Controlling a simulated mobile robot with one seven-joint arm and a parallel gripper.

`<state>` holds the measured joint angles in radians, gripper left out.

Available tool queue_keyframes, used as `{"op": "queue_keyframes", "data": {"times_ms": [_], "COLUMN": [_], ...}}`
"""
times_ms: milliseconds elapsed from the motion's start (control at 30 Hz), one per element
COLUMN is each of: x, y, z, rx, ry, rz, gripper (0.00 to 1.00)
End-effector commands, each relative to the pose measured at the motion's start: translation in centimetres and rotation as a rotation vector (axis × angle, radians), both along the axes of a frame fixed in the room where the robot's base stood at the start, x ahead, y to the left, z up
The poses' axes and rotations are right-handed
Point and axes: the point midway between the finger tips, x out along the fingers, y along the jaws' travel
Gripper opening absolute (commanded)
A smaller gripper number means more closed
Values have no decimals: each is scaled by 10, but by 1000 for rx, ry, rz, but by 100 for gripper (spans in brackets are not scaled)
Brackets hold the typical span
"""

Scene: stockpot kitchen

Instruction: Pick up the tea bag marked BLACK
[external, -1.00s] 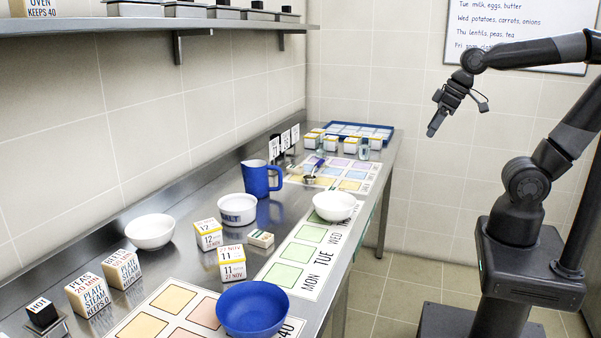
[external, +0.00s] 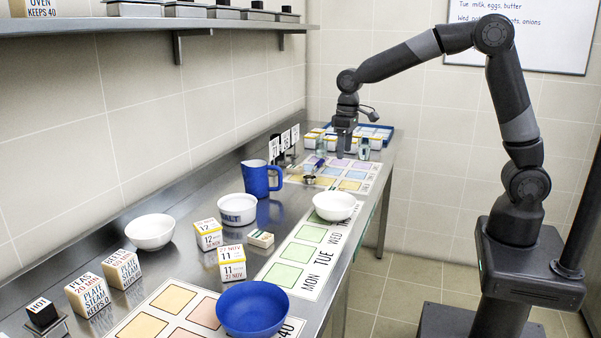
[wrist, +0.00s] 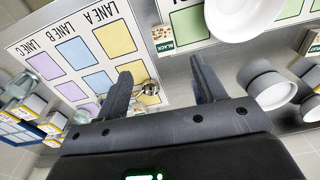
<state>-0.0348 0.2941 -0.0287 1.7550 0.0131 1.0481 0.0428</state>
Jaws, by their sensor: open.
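A small packet marked BLACK (wrist: 163,38), with a green band and a patterned pale face, lies on the steel counter in the wrist view. It is near the end of the lane mat, close beside a white bowl (wrist: 242,15). I cannot make it out in the external view. My gripper (wrist: 163,80) is open and empty, with its two fingers apart; the packet appears beyond the fingertips. In the external view my gripper (external: 342,154) points down above the far part of the counter, over the lane mat.
The lane mat (wrist: 80,50) has coloured squares; a small metal scoop (wrist: 150,88) lies on it. Another packet (wrist: 311,44) shows at the wrist view's right edge. A blue jug (external: 262,178), white bowl (external: 334,206) and blue-edged tray (external: 385,130) stand around.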

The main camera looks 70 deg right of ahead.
Motion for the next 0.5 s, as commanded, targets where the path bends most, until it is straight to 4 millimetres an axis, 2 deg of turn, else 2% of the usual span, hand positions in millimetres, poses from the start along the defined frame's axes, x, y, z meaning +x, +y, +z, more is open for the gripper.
{"op": "queue_keyframes", "data": {"times_ms": [33,200,367,500], "x": [9,24,27,27], "y": [1,1,1,1], "z": [-11,-28,-45,-68], "rx": [-1,-3,-3,-3], "ry": [16,41,49,49], "rz": [-1,-3,-3,-3], "gripper": [64,64,64,64]}}
